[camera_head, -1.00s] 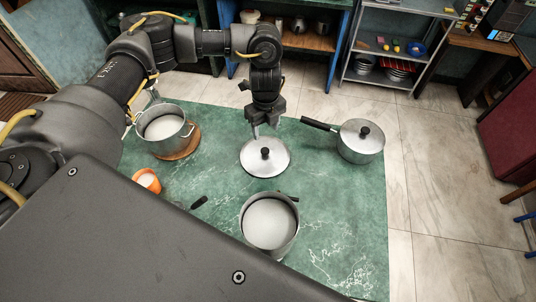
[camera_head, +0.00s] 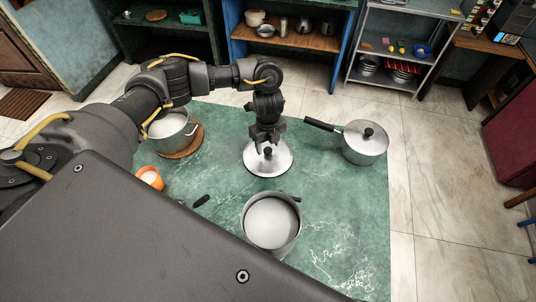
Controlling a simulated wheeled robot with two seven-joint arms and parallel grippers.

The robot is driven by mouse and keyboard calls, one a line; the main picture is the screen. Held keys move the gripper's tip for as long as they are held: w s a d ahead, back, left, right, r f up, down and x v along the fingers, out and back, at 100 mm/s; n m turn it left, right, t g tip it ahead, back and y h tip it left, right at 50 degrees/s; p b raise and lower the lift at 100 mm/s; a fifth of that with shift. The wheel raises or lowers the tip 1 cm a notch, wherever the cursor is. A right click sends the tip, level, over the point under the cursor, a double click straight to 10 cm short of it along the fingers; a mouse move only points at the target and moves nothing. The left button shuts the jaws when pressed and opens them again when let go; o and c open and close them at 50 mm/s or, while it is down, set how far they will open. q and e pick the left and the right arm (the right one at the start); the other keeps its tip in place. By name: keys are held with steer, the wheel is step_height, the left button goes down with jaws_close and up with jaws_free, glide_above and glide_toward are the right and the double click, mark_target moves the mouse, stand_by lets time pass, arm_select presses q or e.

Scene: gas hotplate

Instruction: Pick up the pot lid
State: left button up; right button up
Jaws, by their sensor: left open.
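The pot lid (camera_head: 268,164) is a round silver lid with a black knob, lying flat on the green marbled table (camera_head: 341,205). My left gripper (camera_head: 267,147) points down from above, with its open fingertips at the lid's knob. The fingers partly cover the knob, and I cannot tell whether they touch it. My right gripper does not show.
A lidded saucepan (camera_head: 364,143) with a black handle stands to the right. An open pot (camera_head: 271,222) stands in front of the lid. Another pot (camera_head: 170,137) on a wooden board is at left, beside an orange cup (camera_head: 150,177). A black-handled item (camera_head: 200,201) lies nearby.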

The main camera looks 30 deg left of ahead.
arm_select(q)
step_height(320, 180, down, 2)
steer(key=shift+f, duration=0.1)
steer(key=c, duration=1.1)
steer(key=shift+r, duration=0.2)
